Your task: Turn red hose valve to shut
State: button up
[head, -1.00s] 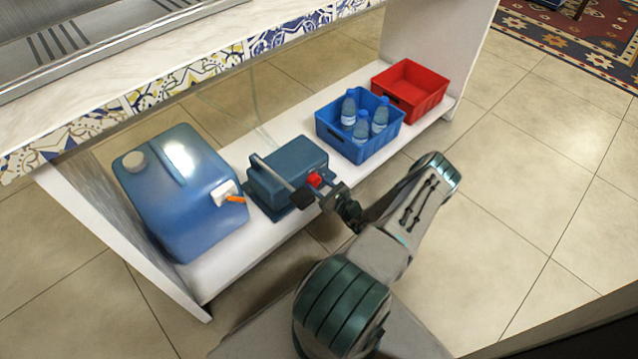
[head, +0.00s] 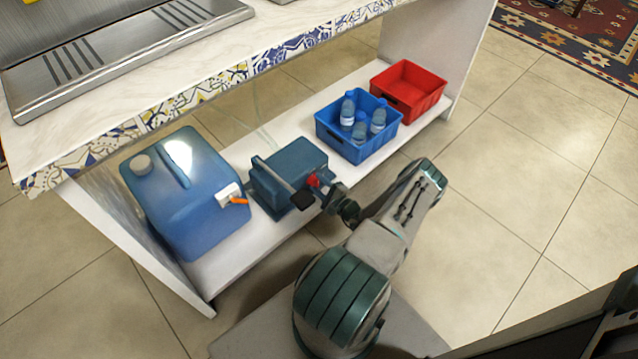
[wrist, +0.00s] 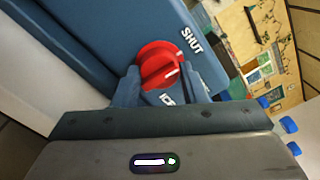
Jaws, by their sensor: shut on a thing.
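The red valve knob (wrist: 158,62) sits on the face of a blue box (head: 290,166) on the low white shelf. In the head view the knob (head: 313,180) shows as a small red patch, partly covered by my gripper (head: 326,191). In the wrist view my gripper (wrist: 168,82) has one finger on each side of the knob and is shut on it. A white mark on the knob points to the right, between the word SHUT (wrist: 192,40) and a lower label (wrist: 167,98). That lower label is partly hidden by my gripper.
A blue jerrycan (head: 185,205) with an orange-tipped spout stands left of the box. A blue crate (head: 345,148) with several bottles and an empty red crate (head: 415,85) stand to the right. The counter (head: 215,80) overhangs the shelf. Open tiled floor lies to the right.

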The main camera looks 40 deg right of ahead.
jog(key=shift+n, duration=0.4)
jog(key=o, duration=1)
jog(key=shift+c, duration=0.2)
jog(key=s+d+p, duration=0.1)
jog(key=s+p, duration=0.2)
jog(key=s, duration=1.1)
jog(key=shift+w, duration=0.1)
